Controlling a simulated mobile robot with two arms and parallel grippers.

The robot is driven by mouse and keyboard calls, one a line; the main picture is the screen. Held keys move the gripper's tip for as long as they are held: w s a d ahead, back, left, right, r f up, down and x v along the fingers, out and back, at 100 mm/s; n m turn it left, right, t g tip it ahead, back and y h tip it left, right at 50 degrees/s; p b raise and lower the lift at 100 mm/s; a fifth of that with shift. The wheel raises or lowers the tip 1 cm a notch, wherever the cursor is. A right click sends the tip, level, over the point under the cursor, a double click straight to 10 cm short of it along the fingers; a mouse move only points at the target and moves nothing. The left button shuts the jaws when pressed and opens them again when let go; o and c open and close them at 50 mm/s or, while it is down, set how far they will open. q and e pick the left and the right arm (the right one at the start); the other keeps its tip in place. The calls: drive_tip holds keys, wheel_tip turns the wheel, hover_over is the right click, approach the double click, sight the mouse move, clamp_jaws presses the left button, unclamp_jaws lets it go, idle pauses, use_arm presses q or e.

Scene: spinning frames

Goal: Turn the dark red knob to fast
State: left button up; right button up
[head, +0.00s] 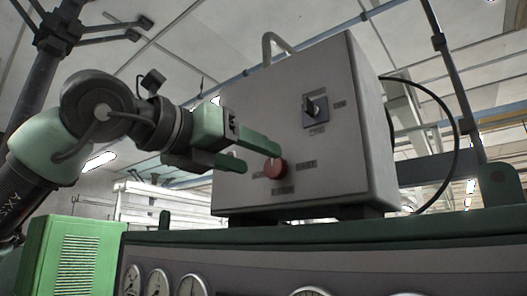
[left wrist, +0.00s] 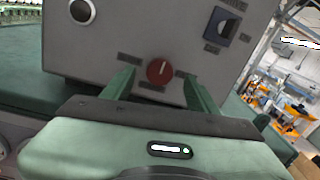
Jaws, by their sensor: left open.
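The dark red knob (head: 274,168) is on the front face of a grey control box (head: 345,165). Small labels surround it, too small to read. In the left wrist view the knob (left wrist: 160,71) has a pale pointer line directed upward and slightly right in the picture. My left gripper (head: 258,157) is open, with its green fingers close to the knob. In the left wrist view the left gripper's fingers (left wrist: 158,84) stand on either side of the knob, with gaps on both sides. I cannot tell the remaining depth to it. My right gripper is not in view.
A dark switch (head: 315,110) on a blue plate sits above and right of the knob. The box stands on a dark green machine top (head: 450,225) with gauges below. A black cable (head: 457,140) loops at the box's right. A green vented box (head: 75,258) stands at lower left.

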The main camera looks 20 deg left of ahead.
sight(271, 167)
use_arm(q)
drive_tip(key=x, duration=0.3)
drive_tip(key=shift+w+d+f+p, duration=0.1)
drive_tip(key=shift+w+d+p, duration=0.05)
drive_tip(key=shift+w+p, duration=0.2)
drive_tip(key=shift+w+d+f, duration=0.15)
drive_tip(key=shift+w+d, duration=0.1)
drive_tip(key=shift+w, duration=0.25)
drive_tip(key=shift+s+a, duration=0.1)
drive_tip(key=shift+s, duration=0.05)
drive_tip(key=shift+s+a, duration=0.1)
drive_tip(key=shift+s, duration=0.25)
drive_tip(key=c, duration=0.4)
clamp_jaws()
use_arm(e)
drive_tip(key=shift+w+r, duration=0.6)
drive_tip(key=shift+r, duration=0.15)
